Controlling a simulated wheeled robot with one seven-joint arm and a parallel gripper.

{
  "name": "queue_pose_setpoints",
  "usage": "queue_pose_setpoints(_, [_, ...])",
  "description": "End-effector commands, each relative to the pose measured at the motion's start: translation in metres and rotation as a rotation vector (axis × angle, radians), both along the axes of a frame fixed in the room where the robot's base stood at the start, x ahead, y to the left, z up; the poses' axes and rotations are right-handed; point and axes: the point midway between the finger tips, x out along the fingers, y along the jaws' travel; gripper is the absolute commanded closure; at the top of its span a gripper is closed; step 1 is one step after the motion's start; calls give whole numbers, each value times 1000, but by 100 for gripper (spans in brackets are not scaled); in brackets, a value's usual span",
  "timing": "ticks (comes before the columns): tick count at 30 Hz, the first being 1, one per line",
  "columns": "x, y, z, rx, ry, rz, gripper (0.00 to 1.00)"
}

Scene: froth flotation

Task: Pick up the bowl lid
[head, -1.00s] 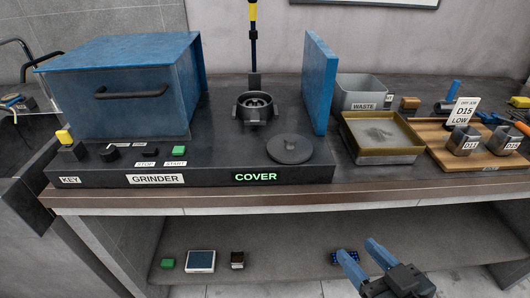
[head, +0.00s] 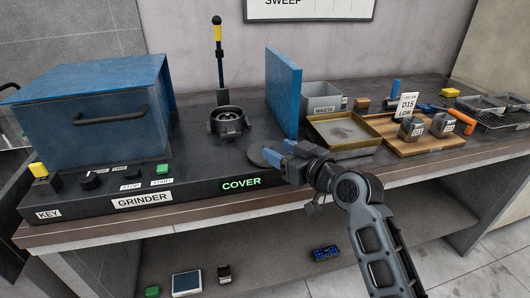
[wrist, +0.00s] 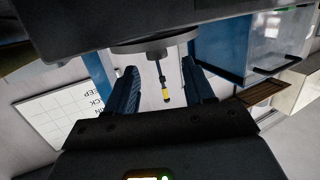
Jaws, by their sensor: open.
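The bowl lid (head: 257,158) is a dark grey round disc lying flat on the grinder's dark base, behind the COVER label. In the head view its left rim shows, and my gripper hides the rest, including the knob. My gripper (head: 279,151) has blue fingers and is open, low over the lid's right part. In the inverted wrist view, a grey disc that looks like the lid (wrist: 155,45) shows at the top, between and beyond the open fingers (wrist: 162,88). I cannot tell whether the fingers touch it.
The grinder's bowl (head: 228,122) stands behind the lid, with a yellow-handled lever (head: 218,40) behind it. An upright blue panel (head: 284,92) stands close behind my gripper. A brass-rimmed tray (head: 342,146) is to the right, and a blue grinder housing (head: 95,120) to the left.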

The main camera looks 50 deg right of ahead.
Motion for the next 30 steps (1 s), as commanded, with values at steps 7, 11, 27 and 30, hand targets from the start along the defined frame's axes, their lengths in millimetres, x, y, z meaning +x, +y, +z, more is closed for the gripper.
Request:
queue_pose_setpoints(7, [28, -8, -4, 1, 0, -1, 47])
queue_pose_setpoints(11, [45, -12, -9, 1, -1, -1, 47])
queue_pose_setpoints(27, [54, -13, -12, 0, -1, -1, 64])
queue_pose_setpoints(30, [54, -13, -12, 0, -1, -1, 74])
